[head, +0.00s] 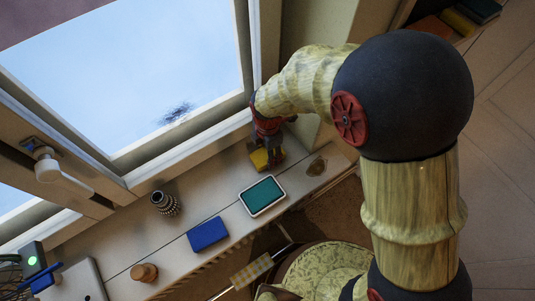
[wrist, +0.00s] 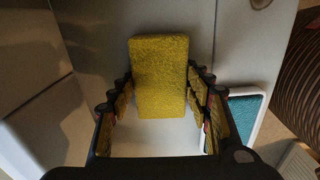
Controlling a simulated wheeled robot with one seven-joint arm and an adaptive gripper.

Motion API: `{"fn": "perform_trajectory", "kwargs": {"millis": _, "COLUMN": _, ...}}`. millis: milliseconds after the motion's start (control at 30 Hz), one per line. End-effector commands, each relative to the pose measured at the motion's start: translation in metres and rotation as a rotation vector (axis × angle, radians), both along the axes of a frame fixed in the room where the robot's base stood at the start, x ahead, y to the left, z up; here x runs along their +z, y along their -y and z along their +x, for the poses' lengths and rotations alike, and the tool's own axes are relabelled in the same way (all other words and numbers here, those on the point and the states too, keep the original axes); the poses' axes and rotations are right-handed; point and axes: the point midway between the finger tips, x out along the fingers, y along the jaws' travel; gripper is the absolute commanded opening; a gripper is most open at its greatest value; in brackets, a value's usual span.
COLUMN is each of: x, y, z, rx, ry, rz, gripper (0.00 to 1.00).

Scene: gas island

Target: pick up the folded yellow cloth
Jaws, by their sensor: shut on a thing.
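The folded yellow cloth (wrist: 160,78) is a thick yellow block in the wrist view, between the two fingers of my gripper (wrist: 160,90). My gripper is shut on it, with a finger along each long side. In the head view the cloth (head: 265,158) shows as a small yellow patch under my gripper (head: 268,148), at the sill's far right end by the window frame. The fingers hide part of it there. I cannot tell whether it touches the sill.
On the sill are a teal pad in a white tray (head: 262,196), a blue block (head: 208,234), a dark ribbed pot (head: 165,203) and a wooden knob-shaped piece (head: 144,272). The window frame (head: 190,138) borders the sill. A round patterned seat (head: 325,268) stands below it.

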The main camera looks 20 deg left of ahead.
Motion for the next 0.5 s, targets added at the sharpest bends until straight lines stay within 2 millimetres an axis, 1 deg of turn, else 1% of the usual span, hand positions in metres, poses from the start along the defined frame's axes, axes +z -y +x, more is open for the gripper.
{"fn": "perform_trajectory", "kwargs": {"millis": 133, "x": 0.001, "y": 0.000, "z": 0.000, "rx": 0.000, "ry": 0.001, "rz": 0.001, "gripper": 0.24}}
{"fn": "perform_trajectory", "kwargs": {"millis": 267, "x": 0.009, "y": 0.000, "z": 0.000, "rx": 0.000, "ry": 0.001, "rz": 0.001, "gripper": 0.24}}
{"fn": "perform_trajectory", "kwargs": {"millis": 367, "x": 0.019, "y": 0.000, "z": 0.000, "rx": 0.000, "ry": 0.001, "rz": 0.001, "gripper": 0.24}}
{"fn": "perform_trajectory", "kwargs": {"millis": 467, "x": 0.037, "y": -0.001, "z": 0.001, "rx": 0.000, "ry": 0.003, "rz": 0.002, "gripper": 0.24}}
{"fn": "perform_trajectory", "kwargs": {"millis": 500, "x": 0.043, "y": -0.002, "z": -0.007, "rx": 0.003, "ry": 0.001, "rz": 0.002, "gripper": 0.24}}
